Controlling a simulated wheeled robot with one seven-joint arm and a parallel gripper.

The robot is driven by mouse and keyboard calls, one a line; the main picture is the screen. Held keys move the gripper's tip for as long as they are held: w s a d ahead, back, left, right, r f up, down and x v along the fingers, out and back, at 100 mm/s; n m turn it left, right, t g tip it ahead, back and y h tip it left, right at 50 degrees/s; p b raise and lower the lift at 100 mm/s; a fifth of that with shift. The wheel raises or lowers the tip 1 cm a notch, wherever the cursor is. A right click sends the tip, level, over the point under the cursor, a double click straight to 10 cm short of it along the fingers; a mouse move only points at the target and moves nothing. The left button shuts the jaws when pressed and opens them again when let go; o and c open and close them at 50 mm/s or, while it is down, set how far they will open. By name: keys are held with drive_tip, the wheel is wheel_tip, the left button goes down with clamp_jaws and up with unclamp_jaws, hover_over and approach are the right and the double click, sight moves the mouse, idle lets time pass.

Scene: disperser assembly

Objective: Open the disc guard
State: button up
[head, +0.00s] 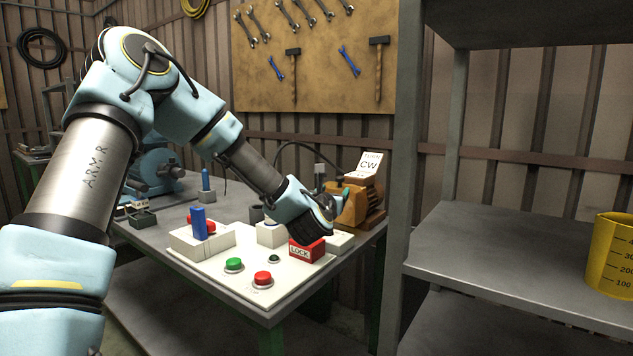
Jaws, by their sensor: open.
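My gripper (330,208) is at the end of my arm, over the back right of the grey workbench. It is small and dark here and seen from behind, so its fingers are hard to make out. It is in front of an orange machine (353,207) with a white sign (368,164) reading "TURN CW". The gripper hides part of this machine, and I cannot tell whether they touch. I cannot clearly pick out the disc guard. A red block (306,251) marked "LOCK" sits just below the gripper.
A white panel (217,262) on the workbench (160,238) carries a green button (234,264), a red button (263,278) and a blue upright handle (198,222). A grey shelf (500,245) stands close on the right with a yellow measuring jug (610,257). Tools hang on the back board.

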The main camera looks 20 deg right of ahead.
sight(339, 178)
drive_tip(key=shift+n, duration=0.5)
drive_tip(key=p+x, duration=0.1)
drive_tip(key=x, duration=0.2)
drive_tip(key=p+x, duration=0.1)
drive_tip(key=x, duration=0.3)
drive_tip(key=p+x, duration=0.1)
drive_tip(key=x, duration=0.3)
drive_tip(key=shift+w+a+r, duration=0.2)
drive_tip(key=shift+w+r, duration=0.1)
drive_tip(key=shift+r, duration=0.05)
clamp_jaws()
idle(0.5)
